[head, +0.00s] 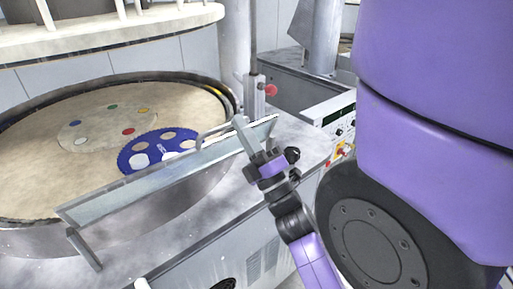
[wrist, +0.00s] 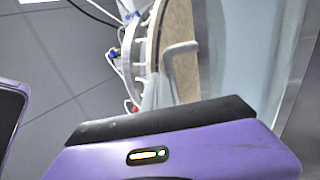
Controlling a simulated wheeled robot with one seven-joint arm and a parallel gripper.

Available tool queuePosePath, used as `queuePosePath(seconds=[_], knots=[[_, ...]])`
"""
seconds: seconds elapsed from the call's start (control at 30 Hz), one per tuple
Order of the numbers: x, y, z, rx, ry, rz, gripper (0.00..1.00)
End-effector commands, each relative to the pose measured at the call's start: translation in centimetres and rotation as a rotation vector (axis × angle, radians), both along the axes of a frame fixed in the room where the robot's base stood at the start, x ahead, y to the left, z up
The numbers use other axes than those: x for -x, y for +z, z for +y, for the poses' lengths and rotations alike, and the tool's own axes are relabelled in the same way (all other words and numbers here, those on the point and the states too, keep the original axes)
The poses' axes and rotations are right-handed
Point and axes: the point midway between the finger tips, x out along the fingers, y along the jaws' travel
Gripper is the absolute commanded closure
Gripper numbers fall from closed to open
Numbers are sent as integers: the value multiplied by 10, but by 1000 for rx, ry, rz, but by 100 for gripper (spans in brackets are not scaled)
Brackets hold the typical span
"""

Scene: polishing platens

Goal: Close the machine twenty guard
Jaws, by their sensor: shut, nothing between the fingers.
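The guard (head: 130,192) is a long pale, see-through panel with a light frame, tilted along the front rim of the round polishing platen (head: 50,185). A bent grey handle (head: 207,133) rises near its right end. My gripper (head: 239,122) is at that right end, close to the handle, shut and empty. I cannot tell whether it touches the guard. In the wrist view the handle (wrist: 181,52) stands just beyond my finger (wrist: 158,92), and the pale panel (wrist: 245,55) fills the right. No machine number is readable.
A blue toothed disc (head: 155,148) and a pale disc with coloured dots (head: 105,131) lie on the platen. A control panel (head: 340,125) with a red knob is to the right. A post with a red knob (head: 271,90) stands behind my gripper.

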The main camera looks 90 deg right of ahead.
Motion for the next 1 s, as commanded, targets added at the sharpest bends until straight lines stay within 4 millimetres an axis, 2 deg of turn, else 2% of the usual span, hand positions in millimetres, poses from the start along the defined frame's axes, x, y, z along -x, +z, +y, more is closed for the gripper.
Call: queuePosePath(seconds=[0.2,0.4,1.0], knots=[[-17,11,-22,0,1,0,100],[-27,17,-34,0,1,1,100],[-34,19,-43,-2,-1,2,100]])
